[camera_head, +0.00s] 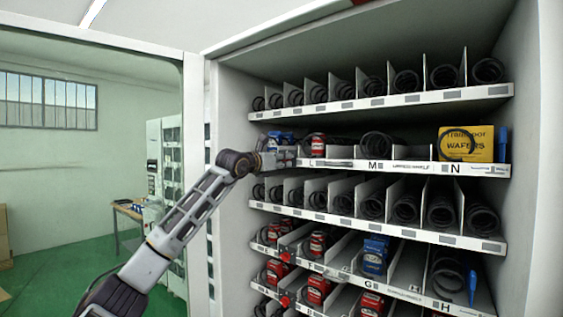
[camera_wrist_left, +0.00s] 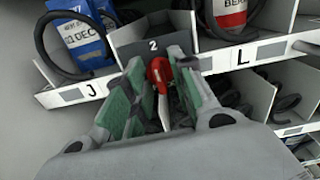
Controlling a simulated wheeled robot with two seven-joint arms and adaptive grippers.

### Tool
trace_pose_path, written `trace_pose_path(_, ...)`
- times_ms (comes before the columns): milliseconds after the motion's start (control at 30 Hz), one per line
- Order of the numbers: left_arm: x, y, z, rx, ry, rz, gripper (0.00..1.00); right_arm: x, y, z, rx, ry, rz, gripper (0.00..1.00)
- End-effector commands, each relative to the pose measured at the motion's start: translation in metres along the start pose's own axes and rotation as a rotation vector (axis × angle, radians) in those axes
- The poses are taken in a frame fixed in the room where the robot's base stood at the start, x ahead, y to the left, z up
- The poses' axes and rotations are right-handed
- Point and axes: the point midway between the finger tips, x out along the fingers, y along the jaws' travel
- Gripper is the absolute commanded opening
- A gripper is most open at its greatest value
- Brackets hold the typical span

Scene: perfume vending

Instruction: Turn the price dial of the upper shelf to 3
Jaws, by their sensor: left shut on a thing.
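The red price dial (camera_wrist_left: 159,72) shows in the left wrist view, at the shelf front between the J and L labels. A number 2 shows on the dark panel just above it. My left gripper (camera_wrist_left: 158,88) has its green-padded fingers on either side of the dial and is shut on it. In the head view, my left gripper (camera_head: 268,160) is at the left end of the upper shelf (camera_head: 395,166) and hides the dial there. Only part of the dial's face is visible between the fingers. My right gripper is in neither view.
A blue package (camera_wrist_left: 80,38) stands left of the dial and a red can (camera_wrist_left: 228,14) right of it. A yellow wafer box (camera_head: 468,144) stands farther right. Shelves with black coils lie above and below. The cabinet's left wall (camera_head: 228,110) is close to my gripper.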

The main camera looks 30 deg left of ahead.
Motion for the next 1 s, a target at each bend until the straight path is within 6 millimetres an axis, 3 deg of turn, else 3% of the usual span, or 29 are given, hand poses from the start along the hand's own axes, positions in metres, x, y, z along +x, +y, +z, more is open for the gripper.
trace_pose_path(300, 0.001, 0.0, -0.001, 0.257, 0.004, 0.0, 0.0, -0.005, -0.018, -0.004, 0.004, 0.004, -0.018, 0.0)
trace_pose_path(1000, 0.001, 0.0, -0.001, 0.841, 0.003, 0.0, 0.0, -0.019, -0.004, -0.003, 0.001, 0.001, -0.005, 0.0)
